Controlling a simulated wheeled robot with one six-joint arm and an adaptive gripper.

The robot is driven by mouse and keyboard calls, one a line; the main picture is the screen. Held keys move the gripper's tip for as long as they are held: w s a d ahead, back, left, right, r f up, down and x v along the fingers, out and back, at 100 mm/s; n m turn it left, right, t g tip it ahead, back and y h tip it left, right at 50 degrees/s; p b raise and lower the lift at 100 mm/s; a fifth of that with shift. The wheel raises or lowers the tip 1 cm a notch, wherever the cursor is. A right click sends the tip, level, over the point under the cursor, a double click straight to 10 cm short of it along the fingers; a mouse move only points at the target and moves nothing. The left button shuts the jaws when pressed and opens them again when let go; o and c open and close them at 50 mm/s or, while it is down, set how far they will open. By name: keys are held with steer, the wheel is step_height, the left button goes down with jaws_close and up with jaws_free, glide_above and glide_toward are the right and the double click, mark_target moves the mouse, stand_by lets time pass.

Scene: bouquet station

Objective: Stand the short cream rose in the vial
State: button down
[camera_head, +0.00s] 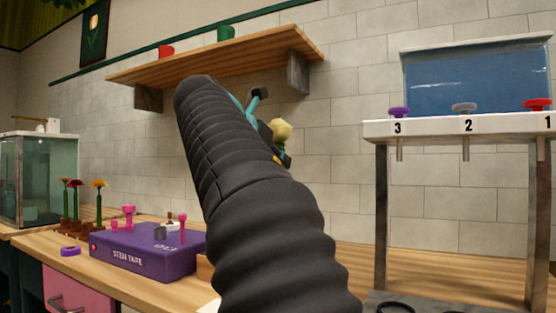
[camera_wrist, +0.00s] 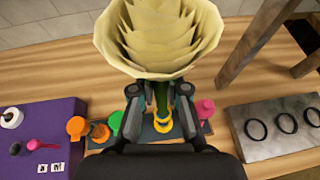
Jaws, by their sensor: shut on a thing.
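The cream rose (camera_wrist: 160,35) fills the top of the wrist view, its bloom facing the camera. My gripper (camera_wrist: 160,90) is shut on its green stem just below the bloom. In the head view, the rose (camera_head: 281,130) shows as a small pale bloom beside my gripper (camera_head: 266,122), raised above the bench. My black arm hides most of the gripper and the stem there. I cannot make out the vial for certain in either view. The stem's lower end is hidden.
Below the gripper is a dark tray (camera_wrist: 152,136) with orange, green, yellow and pink pieces. The purple stem tape machine (camera_head: 147,252) stands left. A grey plate (camera_wrist: 262,148) with black rings lies right. A numbered white stand (camera_head: 440,130) and wooden shelf (camera_head: 215,58) are nearby.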

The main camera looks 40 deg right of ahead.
steer(key=shift+f+b, duration=1.1)
steer(key=shift+f, duration=0.95)
stand_by(0.4)
steer(key=c, duration=0.5)
jaws_free()
stand_by(0.3)
steer(key=shift+p+v, duration=1.3)
steer(key=shift+v, duration=3.25)
steer(key=shift+d, duration=0.1)
